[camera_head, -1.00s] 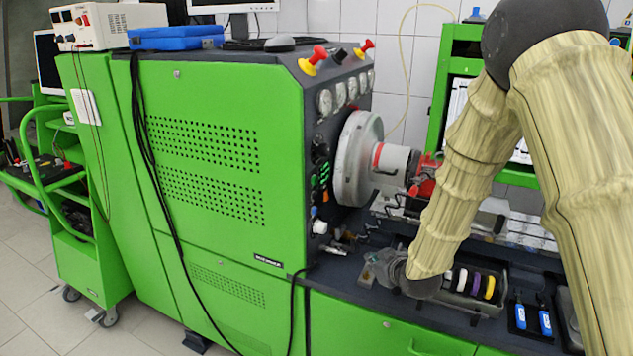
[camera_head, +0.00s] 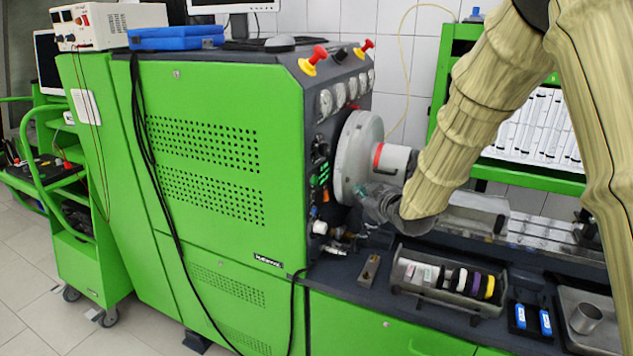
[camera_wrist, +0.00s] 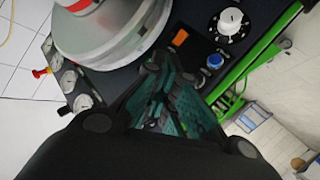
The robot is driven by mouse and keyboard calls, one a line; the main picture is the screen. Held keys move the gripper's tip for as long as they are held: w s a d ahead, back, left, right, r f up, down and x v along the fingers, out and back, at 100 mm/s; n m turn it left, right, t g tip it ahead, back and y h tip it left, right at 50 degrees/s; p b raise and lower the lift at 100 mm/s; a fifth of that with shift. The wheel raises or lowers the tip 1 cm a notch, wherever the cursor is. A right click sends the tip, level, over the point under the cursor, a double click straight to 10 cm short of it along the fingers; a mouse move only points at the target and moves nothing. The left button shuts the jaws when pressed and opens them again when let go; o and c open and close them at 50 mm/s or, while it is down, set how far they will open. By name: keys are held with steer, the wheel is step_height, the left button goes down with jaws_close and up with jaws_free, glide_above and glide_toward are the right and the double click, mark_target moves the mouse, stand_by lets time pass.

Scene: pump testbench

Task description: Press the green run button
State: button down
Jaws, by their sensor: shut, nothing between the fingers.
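My gripper (camera_head: 364,192) is shut and empty, in front of the panel to the right of this cluster. In the wrist view my gripper (camera_wrist: 153,68) points at the dark panel, with an orange square (camera_wrist: 180,37) just beyond and right of its tips. No green button shows clearly there; the fingers may hide it. Contact with the panel cannot be told.
The grey flange (camera_head: 354,158) stands out from the panel close to my gripper. A blue button (camera_wrist: 215,61) and a white knob (camera_wrist: 230,21) lie right of the fingers. A tray of rings (camera_head: 412,290) stands on the bench below my arm.

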mark_target(315, 180)
steer(key=shift+a, duration=0.1)
steer(key=w+a, duration=0.3)
steer(key=a, duration=0.5)
steer(key=shift+w, duration=0.15)
stand_by(1.6)
steer(key=shift+w+a+b, duration=0.15)
steer(key=shift+a+b, duration=0.15)
steer(key=shift+a, duration=0.05)
